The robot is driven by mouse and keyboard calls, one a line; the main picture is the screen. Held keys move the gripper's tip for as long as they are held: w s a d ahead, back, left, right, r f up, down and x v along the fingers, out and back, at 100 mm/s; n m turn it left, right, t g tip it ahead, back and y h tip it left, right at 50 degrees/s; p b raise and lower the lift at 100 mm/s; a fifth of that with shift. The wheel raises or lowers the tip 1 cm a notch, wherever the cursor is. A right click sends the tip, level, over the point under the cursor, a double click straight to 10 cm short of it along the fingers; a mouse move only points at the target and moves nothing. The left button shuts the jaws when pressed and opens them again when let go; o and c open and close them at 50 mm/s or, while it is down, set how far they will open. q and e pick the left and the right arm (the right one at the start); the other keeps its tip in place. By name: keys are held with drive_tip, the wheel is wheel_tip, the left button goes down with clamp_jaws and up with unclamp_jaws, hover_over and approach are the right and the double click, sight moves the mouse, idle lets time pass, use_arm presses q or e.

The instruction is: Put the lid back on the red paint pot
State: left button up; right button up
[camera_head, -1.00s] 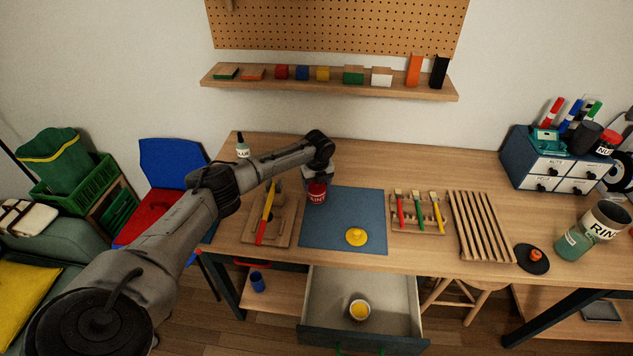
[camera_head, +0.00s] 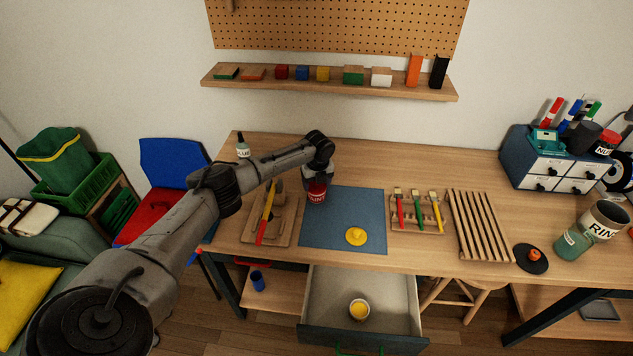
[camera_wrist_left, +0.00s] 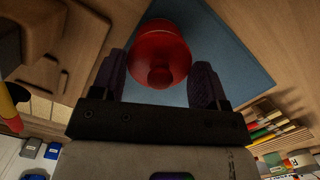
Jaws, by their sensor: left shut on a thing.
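The red paint pot (camera_head: 316,196), with a white label, stands at the left edge of the blue mat (camera_head: 343,212). My left gripper (camera_head: 318,181) is directly above it and covers part of its top. In the left wrist view the red lid (camera_wrist_left: 160,72), with a round knob facing my palm, is between the two fingers of my left gripper (camera_wrist_left: 158,62). The fingers are shut on it. Red shows beyond the lid, and I cannot tell whether lid and pot touch. A yellow lid (camera_head: 356,237) lies on the mat. My right gripper is not in view.
A wooden tool holder (camera_head: 283,236) is left of the mat, and a brush rack (camera_head: 432,228) and slatted rack (camera_head: 482,226) are to its right. The table behind the mat is clear.

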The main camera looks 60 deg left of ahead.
use_arm(q)
drive_tip(key=o, duration=1)
drive_tip(key=shift+r, duration=0.15)
drive_tip(key=shift+r+p, duration=0.9)
drive_tip(key=shift+p, duration=0.2)
drive_tip(key=shift+r+p, duration=2.4)
drive_tip(key=shift+r, duration=0.05)
drive_tip(key=c, duration=0.7)
clamp_jaws()
